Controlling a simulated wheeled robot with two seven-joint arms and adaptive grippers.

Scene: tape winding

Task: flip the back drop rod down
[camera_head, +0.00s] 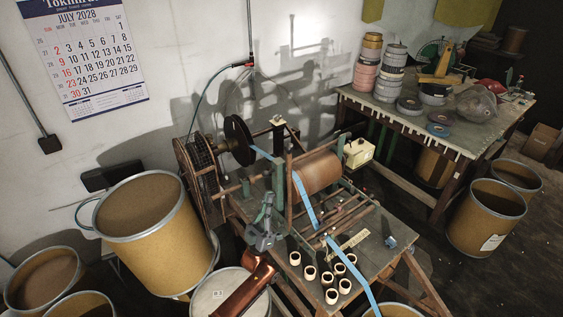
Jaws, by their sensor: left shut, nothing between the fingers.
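The tape winding machine stands on a wooden table (385,262) in the middle of the view. A broad brown roller (318,172) sits across its frame. Several thin rods (345,213) lie in front of the roller; I cannot tell which is the back drop rod or its exact tilt. A blue tape (304,200) runs from the black reel (238,140) past the roller and down over the front edge. My left gripper (267,208) is shut and empty, at the left side of the frame near the upright post. My copper-coloured left arm comes up from below. My right gripper is out of view.
Several small cream cores (310,272) stand on the table's front left. A large drum (150,232) stands on the left, and more drums (485,220) stand at right. A second table (400,112) with tape rolls is behind at right.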

